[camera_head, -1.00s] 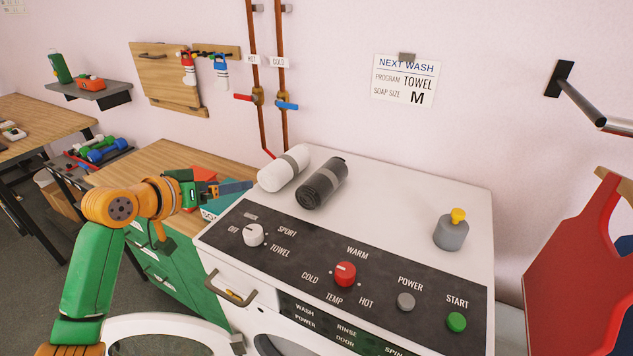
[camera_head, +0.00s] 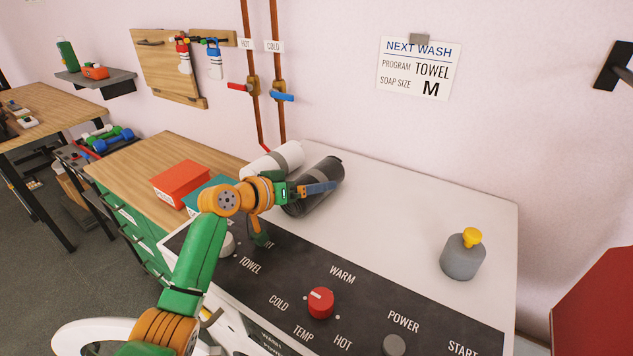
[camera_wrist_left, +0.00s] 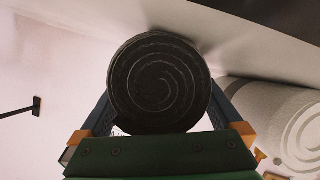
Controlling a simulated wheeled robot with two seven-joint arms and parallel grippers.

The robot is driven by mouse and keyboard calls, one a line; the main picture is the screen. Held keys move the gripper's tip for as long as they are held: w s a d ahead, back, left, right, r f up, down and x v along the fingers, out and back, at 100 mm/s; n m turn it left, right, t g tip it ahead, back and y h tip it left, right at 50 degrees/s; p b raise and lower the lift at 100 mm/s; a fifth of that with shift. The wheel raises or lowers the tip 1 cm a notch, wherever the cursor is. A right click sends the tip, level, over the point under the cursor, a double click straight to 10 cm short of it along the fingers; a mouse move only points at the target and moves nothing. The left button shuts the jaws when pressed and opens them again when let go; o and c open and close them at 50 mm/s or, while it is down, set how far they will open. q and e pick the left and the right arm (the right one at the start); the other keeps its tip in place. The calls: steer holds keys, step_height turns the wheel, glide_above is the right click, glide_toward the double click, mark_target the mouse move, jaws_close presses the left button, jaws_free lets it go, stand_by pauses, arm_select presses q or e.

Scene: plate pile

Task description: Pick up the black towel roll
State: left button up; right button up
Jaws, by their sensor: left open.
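The black towel roll (camera_head: 328,168) lies on the white washer top, with a grey band around it. In the left wrist view its spiral end (camera_wrist_left: 158,82) faces the camera and sits between the two fingers. My left gripper (camera_head: 330,187) is open, with its fingers on either side of the roll. In the head view the gripper hides part of the roll. I cannot tell whether the fingers touch it. My right gripper is not in view.
A white towel roll (camera_head: 275,158) lies close beside the black one. A grey bottle with a yellow top (camera_head: 462,257) stands at the right of the washer top. The red knob (camera_head: 320,303) is on the front panel. The middle of the washer top is clear.

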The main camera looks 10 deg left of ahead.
arm_select(q)
steer(key=shift+s+a+r, duration=0.1)
steer(key=shift+s+a, duration=0.1)
steer(key=shift+a, duration=0.05)
steer(key=shift+c, duration=1.3)
steer(key=shift+s, duration=0.1)
steer(key=c, duration=1.1)
